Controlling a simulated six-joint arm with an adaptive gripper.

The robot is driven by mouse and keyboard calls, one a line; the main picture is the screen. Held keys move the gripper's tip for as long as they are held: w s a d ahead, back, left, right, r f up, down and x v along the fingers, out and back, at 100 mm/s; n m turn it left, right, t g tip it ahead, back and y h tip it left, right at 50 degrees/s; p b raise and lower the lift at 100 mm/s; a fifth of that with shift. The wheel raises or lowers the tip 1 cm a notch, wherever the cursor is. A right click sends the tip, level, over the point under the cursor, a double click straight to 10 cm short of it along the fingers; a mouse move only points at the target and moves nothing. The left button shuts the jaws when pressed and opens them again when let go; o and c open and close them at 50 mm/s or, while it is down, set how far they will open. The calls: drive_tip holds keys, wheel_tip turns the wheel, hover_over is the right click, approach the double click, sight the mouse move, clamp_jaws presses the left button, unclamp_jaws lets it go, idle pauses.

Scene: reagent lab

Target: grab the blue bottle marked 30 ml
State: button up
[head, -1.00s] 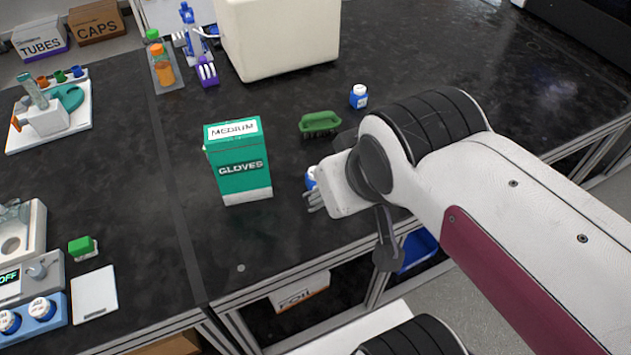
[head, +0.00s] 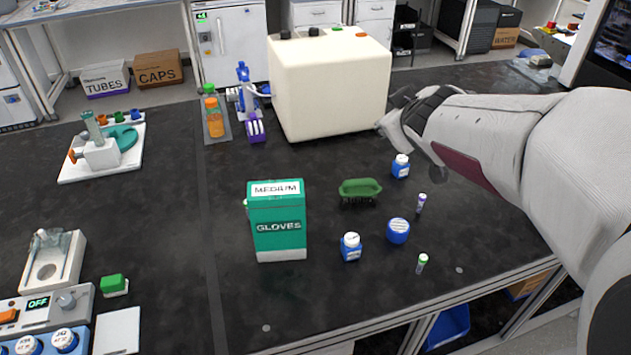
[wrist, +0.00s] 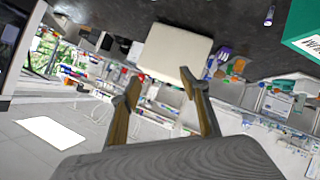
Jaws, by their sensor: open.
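Three small blue-and-white bottles are on the black bench in the head view. One bottle (head: 351,246) stands upright right of the glove box. A second bottle (head: 398,231) beside it seems to lie on its side, its round blue end facing me. A third bottle (head: 401,166) stands upright farther back. Their labels are too small to read, so I cannot tell which is marked 30 ml. My gripper (head: 389,122) is beyond these bottles, near the big white box, partly hidden by my arm. In the wrist view my gripper (wrist: 167,92) is open and empty.
The green glove box (head: 278,228) stands left of the near bottle. A green brush (head: 360,188) and two small vials (head: 421,203) (head: 422,263) lie close to the bottles. The white box (head: 332,90) stands behind. More blue bottles (head: 65,341) sit in a rack at lower left.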

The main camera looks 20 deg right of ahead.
drive_tip(key=w+d+f+n+t+y, duration=0.1)
drive_tip(key=w+d+f+n+y, duration=0.15)
drive_tip(key=w, duration=0.45)
drive_tip(key=n+g+y, duration=0.8)
drive_tip(key=y, duration=0.6)
approach(354, 238)
drive_tip(key=s, duration=0.1)
drive_tip(key=shift+a, duration=0.35)
drive_tip(key=shift+a, duration=0.1)
drive_tip(key=shift+w+a+f+m+t, duration=0.15)
drive_tip(key=shift+w+a+f+t, duration=0.1)
drive_tip(key=shift+a, duration=0.25)
drive_tip(key=shift+w+a+f+m+t, duration=0.15)
drive_tip(key=shift+w+a+f, duration=0.15)
drive_tip(key=shift+a, duration=0.2)
drive_tip(key=shift+w+x, duration=0.25)
drive_tip(key=shift+x, duration=2.35)
